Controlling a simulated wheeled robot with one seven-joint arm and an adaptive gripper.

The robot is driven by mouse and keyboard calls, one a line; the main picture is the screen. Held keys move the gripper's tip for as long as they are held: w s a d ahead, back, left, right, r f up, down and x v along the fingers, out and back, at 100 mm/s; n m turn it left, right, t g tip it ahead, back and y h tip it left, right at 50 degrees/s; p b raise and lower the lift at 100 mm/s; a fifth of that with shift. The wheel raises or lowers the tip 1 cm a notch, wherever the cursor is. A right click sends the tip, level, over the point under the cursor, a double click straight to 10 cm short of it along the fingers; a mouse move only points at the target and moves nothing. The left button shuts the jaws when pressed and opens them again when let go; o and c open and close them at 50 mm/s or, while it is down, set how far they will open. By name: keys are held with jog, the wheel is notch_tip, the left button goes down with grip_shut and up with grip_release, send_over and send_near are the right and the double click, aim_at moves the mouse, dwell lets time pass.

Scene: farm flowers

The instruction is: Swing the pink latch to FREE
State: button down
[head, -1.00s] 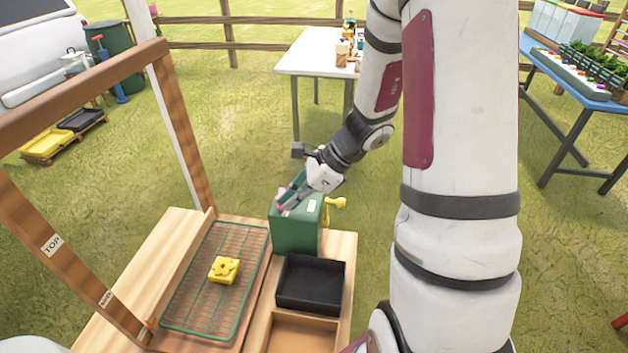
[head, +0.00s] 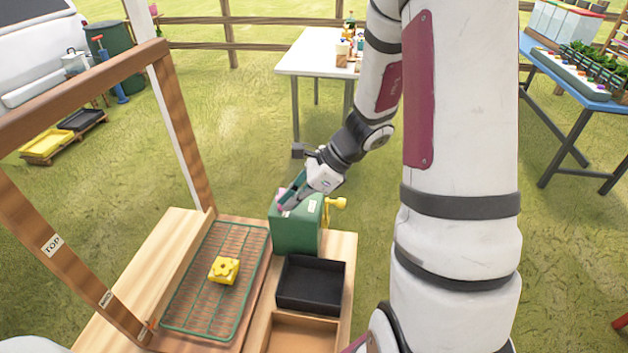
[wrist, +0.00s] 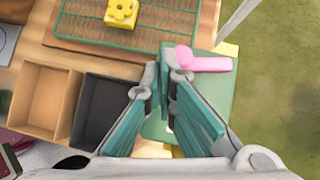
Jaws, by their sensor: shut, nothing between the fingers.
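The pink latch (wrist: 205,63) lies on top of the green box (wrist: 222,92), near the box's far end in the wrist view. Its bar points right, with a thicker end at the left. My gripper (wrist: 163,72) is shut and empty, its fingertips just left of the latch's thick end; I cannot tell whether they touch. In the head view my gripper (head: 284,205) is low over the top of the green box (head: 292,236), and the latch is mostly hidden there. A white label is on the box top, too small to read.
A yellow crank (head: 338,203) sticks out of the box's right side. A black tray (head: 341,283) and a wooden tray (head: 303,318) stand in front. A green wire rack (head: 190,310) with a yellow flower-marked block (head: 224,270) is at the left, beside a wooden frame (head: 180,140).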

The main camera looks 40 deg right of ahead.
dwell(0.3)
jog(key=shift+w+d, duration=0.7)
jog(key=shift+w, duration=0.05)
jog(key=shift+s, duration=0.1)
jog(key=shift+s+d+r, duration=0.1)
jog(key=shift+s, duration=0.1)
jog(key=s+d, duration=0.1)
jog(key=s+r, duration=0.1)
jog(key=s+d+p, duration=0.1)
jog(key=shift+s+d+r, duration=0.25)
jog(key=shift+d+r, duration=0.1)
jog(key=shift+r, duration=0.05)
jog(key=s+a+v, duration=0.1)
jog(key=v, duration=0.7)
jog(key=shift+s+r, duration=0.2)
jog(key=shift+s, duration=0.1)
jog(key=shift+a, duration=0.15)
